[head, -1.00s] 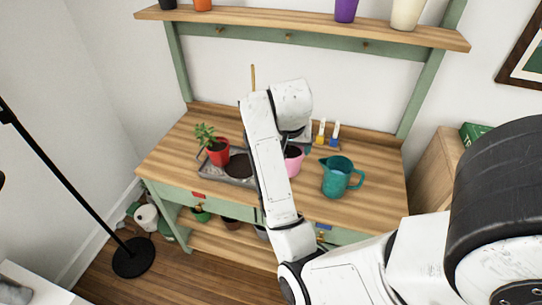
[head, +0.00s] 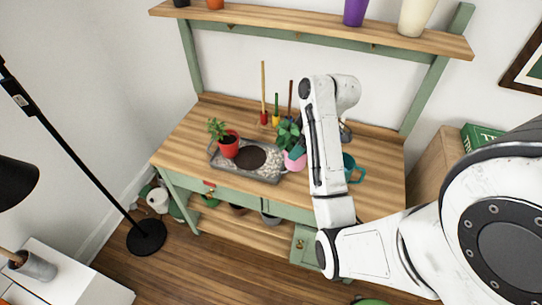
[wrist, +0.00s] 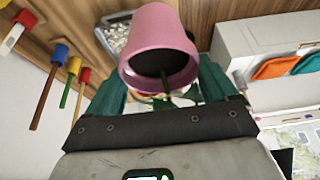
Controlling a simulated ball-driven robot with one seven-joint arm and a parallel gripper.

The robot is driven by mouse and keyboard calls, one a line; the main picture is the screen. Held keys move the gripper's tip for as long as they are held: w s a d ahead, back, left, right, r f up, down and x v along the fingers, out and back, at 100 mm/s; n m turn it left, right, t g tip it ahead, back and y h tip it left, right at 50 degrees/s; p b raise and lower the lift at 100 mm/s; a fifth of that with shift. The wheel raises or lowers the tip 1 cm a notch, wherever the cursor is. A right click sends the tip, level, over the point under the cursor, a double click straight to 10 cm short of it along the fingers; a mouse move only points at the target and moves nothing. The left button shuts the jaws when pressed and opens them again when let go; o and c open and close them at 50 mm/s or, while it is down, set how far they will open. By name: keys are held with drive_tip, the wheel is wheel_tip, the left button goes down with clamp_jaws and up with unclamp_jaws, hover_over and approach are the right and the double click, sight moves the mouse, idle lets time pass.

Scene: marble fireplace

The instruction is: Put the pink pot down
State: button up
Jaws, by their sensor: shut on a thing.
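The pink pot (head: 294,162) shows just left of my forearm, near the right end of the grey tray, with dark green leaves above it. In the wrist view the pink pot (wrist: 160,38) has its dark opening toward me, with a green stem at its mouth. My gripper (wrist: 162,90) has teal fingers on both sides of the pot's rim and is shut on it. In the head view my arm mostly hides the gripper. I cannot tell whether the pot's base touches the bench.
The grey tray (head: 268,177) of soil and pebbles and a red potted plant (head: 229,148) are to the left. Several upright tools (head: 264,115) stand behind. A teal pitcher (head: 353,170) is partly hidden by my arm. The bench front (head: 190,160) is clear at left.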

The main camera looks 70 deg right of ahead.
drive_tip(key=w+d+f+b, duration=0.4)
drive_tip(key=w+d+f, duration=0.3)
drive_tip(key=w+f, duration=0.4)
drive_tip(key=shift+x, duration=0.95)
drive_tip(key=shift+s+d, duration=0.1)
drive_tip(key=shift+d, duration=0.05)
drive_tip(key=shift+f, duration=0.2)
drive_tip(key=o, duration=1.5)
drive_tip(key=shift+o, duration=0.2)
drive_tip(key=shift+r, duration=0.1)
